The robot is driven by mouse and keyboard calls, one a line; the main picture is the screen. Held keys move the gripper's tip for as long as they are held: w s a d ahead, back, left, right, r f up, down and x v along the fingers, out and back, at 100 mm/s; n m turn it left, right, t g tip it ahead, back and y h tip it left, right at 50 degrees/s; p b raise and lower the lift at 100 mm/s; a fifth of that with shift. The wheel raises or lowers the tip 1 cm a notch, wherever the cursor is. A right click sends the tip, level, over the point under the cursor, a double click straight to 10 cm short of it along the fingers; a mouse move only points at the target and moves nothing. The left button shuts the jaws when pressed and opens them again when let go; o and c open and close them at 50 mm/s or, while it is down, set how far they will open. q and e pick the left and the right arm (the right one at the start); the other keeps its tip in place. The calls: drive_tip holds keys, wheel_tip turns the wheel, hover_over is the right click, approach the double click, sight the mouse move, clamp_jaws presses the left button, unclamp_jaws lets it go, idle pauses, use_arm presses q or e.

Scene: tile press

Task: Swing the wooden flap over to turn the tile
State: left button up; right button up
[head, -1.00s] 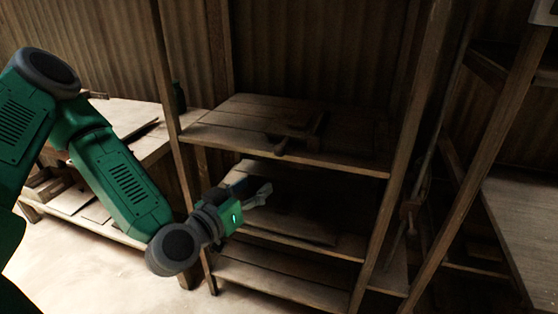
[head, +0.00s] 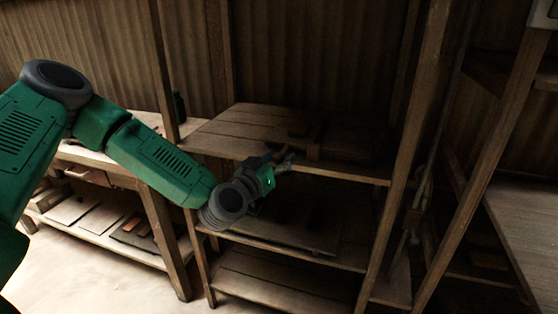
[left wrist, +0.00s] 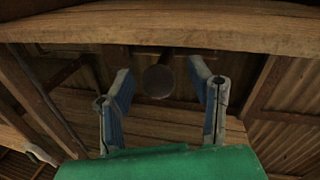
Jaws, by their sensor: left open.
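A dark wooden press (head: 312,132) sits on the upper shelf of the rack, in shadow. I cannot clearly tell its flap from its frame, and no tile can be made out. My left gripper (head: 284,162) is at the front edge of that shelf, just in front of the press, and hides part of it. In the left wrist view the gripper (left wrist: 160,85) is open, with one finger on each side. A dark round end (left wrist: 159,81) of a handle-like part shows between the fingers. Whether they touch it is unclear. My right gripper is not in view.
The upper shelf (head: 235,130) has bare boards left of the press. A wooden post (head: 400,165) stands to its right. A workbench (head: 110,172) is at the left, and a pale table (head: 525,215) at the right. A wooden beam (left wrist: 160,32) spans the top of the wrist view.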

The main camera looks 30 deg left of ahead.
use_arm(q)
drive_tip(key=shift+w, duration=0.25)
clamp_jaws()
drive_tip(key=shift+r, duration=0.1)
